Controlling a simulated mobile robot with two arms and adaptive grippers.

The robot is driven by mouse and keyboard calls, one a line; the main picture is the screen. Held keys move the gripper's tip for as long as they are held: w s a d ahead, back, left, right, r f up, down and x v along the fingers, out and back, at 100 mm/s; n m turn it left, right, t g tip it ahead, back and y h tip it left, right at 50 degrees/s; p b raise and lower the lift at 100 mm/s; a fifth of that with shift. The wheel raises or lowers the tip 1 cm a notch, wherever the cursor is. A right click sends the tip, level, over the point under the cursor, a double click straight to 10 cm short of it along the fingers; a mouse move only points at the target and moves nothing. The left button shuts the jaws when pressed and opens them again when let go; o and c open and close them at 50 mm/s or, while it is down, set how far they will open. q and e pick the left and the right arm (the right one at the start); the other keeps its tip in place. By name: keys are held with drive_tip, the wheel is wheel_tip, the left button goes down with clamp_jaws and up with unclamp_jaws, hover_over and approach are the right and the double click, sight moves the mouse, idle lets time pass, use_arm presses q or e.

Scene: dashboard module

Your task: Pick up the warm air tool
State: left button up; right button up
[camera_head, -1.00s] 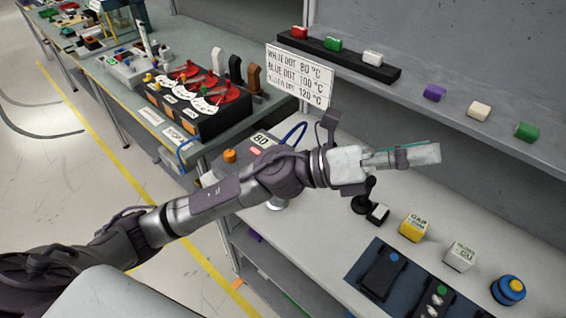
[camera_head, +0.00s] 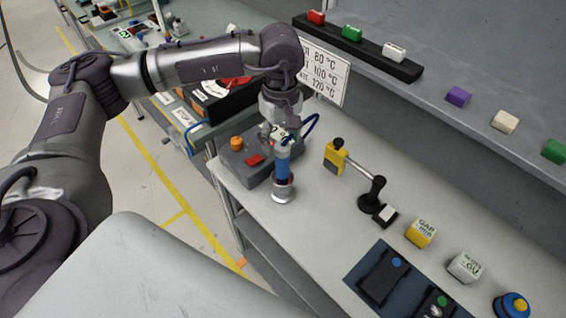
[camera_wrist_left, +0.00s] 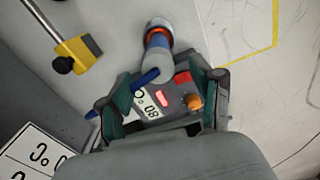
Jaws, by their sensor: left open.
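The warm air tool (camera_head: 283,170) stands upright at the left end of the bench, with a blue body, a red-orange ring and a silver foot or stand below. A blue cable curves from it. It also shows in the left wrist view (camera_wrist_left: 157,50), beyond the fingers. My left gripper (camera_head: 279,128) points down above the tool, open, fingers spread, apparently holding nothing. It partly hides the control unit. My right gripper is not in view.
A yellow block on a metal arm with a black base (camera_head: 370,200) stands right of the tool. Yellow (camera_head: 421,233) and white (camera_head: 464,267) blocks and a dark blue mat (camera_head: 365,262) lie farther right. A sign (camera_head: 325,75) and shelf are behind. Bench surface before the tool is clear.

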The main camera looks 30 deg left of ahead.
sight(282, 164)
use_arm(q)
wheel_tip(282, 164, down, 3)
drive_tip(key=shift+w+f+p, duration=0.1)
drive_tip(key=shift+p, duration=0.2)
wheel_tip(282, 164, down, 5)
drive_tip(key=p, duration=0.3)
drive_tip(key=shift+d, duration=0.15)
drive_tip(key=shift+f, duration=0.2)
drive_tip(key=shift+r, duration=0.1)
drive_tip(key=c, duration=1.2)
